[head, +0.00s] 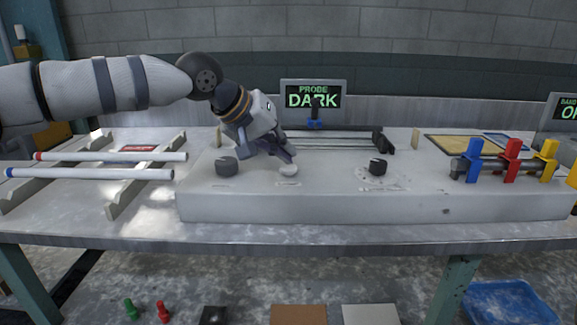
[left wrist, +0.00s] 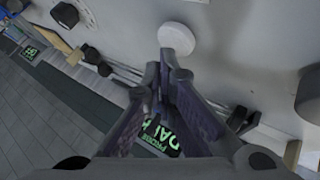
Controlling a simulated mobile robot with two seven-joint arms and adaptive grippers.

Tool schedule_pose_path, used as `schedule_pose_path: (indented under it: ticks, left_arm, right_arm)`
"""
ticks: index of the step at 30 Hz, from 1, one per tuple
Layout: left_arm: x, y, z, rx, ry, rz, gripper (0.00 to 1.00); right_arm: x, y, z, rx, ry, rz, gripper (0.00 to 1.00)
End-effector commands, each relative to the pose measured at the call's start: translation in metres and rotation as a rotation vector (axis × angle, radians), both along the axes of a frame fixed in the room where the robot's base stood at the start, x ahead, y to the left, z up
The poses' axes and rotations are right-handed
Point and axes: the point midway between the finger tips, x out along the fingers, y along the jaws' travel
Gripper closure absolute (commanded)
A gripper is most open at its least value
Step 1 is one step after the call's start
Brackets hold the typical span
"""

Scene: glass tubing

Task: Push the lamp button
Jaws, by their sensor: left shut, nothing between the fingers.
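The lamp button appears to be the round white button (head: 288,169) on top of the pale console (head: 330,205), left of its middle. It also shows in the left wrist view as a white disc (left wrist: 177,38). My left gripper (head: 290,155) is shut and empty, pointing down at the button from just behind and above. In the left wrist view the closed fingertips (left wrist: 166,60) are at the disc's lower edge; I cannot tell whether they touch it. A display (head: 313,96) behind reads "PROBE DARK". My right gripper is not in view.
A dark knob (head: 227,166) stands left of the button and another knob (head: 377,167) right of it. White tubes (head: 110,156) lie on a rack at left. Blue, red and yellow clamps (head: 511,160) stand at right. The console's front middle is clear.

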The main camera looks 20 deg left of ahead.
Motion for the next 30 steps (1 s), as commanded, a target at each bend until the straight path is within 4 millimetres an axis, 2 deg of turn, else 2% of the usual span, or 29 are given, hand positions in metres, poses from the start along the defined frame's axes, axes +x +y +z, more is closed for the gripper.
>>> schedule_pose_path:
  ticks: [9, 21, 30]
  left_arm:
    - [0.000, 0.000, 0.006, 0.000, -0.002, -0.001, 1.00]
    - [0.000, -0.001, 0.057, 0.000, -0.005, 0.000, 1.00]
    - [0.000, 0.000, 0.064, -0.001, 0.000, -0.001, 1.00]
  right_arm:
    - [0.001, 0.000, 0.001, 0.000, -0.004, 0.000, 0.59]
    - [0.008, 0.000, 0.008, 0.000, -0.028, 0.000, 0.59]
    - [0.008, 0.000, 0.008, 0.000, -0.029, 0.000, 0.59]
